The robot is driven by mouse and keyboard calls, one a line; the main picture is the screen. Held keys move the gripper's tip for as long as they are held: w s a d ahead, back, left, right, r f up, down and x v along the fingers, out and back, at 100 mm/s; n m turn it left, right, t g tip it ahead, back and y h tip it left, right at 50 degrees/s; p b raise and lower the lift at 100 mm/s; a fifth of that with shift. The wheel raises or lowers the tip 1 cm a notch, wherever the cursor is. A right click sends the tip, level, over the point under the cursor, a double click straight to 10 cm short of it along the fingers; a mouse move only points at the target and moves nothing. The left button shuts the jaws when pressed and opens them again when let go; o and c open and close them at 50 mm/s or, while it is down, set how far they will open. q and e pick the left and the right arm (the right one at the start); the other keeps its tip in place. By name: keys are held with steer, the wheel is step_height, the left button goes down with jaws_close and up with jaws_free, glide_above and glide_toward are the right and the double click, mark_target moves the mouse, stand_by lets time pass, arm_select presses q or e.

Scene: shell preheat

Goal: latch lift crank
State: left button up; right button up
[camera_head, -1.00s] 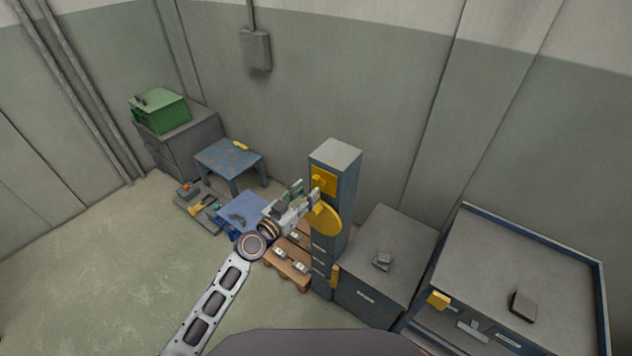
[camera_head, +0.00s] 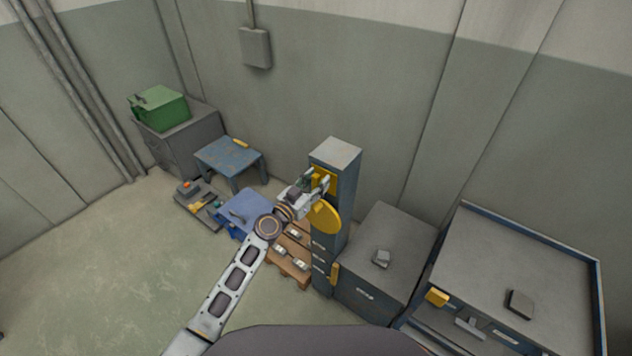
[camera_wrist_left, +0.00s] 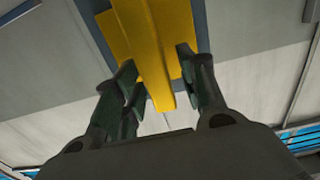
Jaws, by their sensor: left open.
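A tall blue-grey column (camera_head: 346,180) stands against the back wall. A yellow plate (camera_head: 330,175) is on its upper face and a round yellow disc (camera_head: 326,217) sits below it. My left gripper (camera_head: 320,184) is at the plate, partly covering it. In the left wrist view a long yellow bar (camera_wrist_left: 158,60) stands out from the plate. My left gripper (camera_wrist_left: 158,80) is open there, with one finger on each side of the bar's end. Contact cannot be told. I cannot tell which yellow part is the crank. My right gripper is not in view.
A grey cabinet (camera_head: 395,240) and a larger grey bench (camera_head: 525,260) stand right of the column. A wooden pallet (camera_head: 285,268) is at its foot. A blue table (camera_head: 228,158) and a green box (camera_head: 160,108) are at left.

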arm_select(q)
steer(key=c, duration=0.7)
jaws_close()
